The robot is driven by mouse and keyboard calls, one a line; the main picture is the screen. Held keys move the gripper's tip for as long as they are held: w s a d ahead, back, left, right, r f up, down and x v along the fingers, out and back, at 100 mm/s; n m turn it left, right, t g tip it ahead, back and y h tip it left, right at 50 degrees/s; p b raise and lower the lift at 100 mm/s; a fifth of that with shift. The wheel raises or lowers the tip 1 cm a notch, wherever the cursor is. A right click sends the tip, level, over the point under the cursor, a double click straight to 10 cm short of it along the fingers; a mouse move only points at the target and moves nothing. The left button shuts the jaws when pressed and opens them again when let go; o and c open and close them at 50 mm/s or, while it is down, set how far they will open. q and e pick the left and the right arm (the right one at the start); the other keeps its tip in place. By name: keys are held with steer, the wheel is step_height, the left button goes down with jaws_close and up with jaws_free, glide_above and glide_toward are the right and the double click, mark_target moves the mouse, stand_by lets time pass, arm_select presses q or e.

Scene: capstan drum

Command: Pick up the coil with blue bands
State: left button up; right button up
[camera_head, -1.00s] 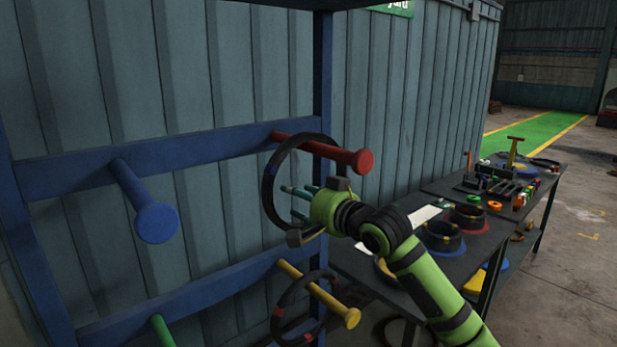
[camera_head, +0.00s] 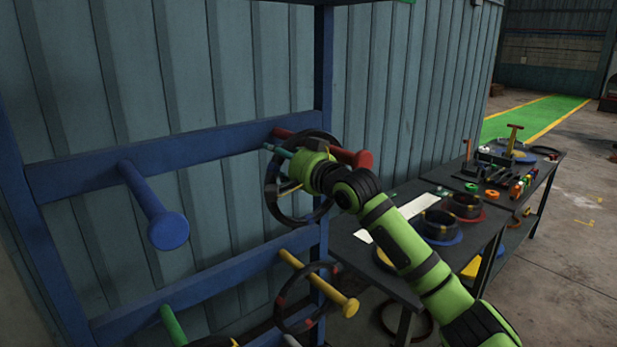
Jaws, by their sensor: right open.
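A dark ring-shaped coil (camera_head: 318,142) hangs on the red peg (camera_head: 362,160) of the blue rack; its band colour is too small to tell for sure. My right gripper (camera_head: 275,168) is at this coil, just below the red peg, with its fingers pointing left across the ring's left side. Its fingers are apart. I cannot tell whether they touch the coil. The gripper and wrist hide part of the ring and of the peg. A second dark coil (camera_head: 281,299) with red bands hangs on the yellow peg (camera_head: 348,306) below. My left gripper is not in view.
The blue rack (camera_head: 160,155) also has an empty blue peg (camera_head: 168,230) at left and a green peg (camera_head: 172,325) low down. A dark workbench (camera_head: 470,248) at right holds coils on coloured bases and tools. A corrugated wall stands close behind the rack.

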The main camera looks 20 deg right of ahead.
steer(key=shift+c, duration=0.4)
steer(key=shift+d, duration=0.1)
jaws_close()
steer(key=shift+r, duration=0.25)
steer(key=shift+r, duration=0.1)
step_height(320, 180, up, 8)
steer(key=b, duration=0.3)
steer(key=shift+r, duration=0.15)
steer(key=shift+r+b, duration=0.3)
steer(key=shift+r, duration=0.4)
steer(key=shift+w, duration=0.1)
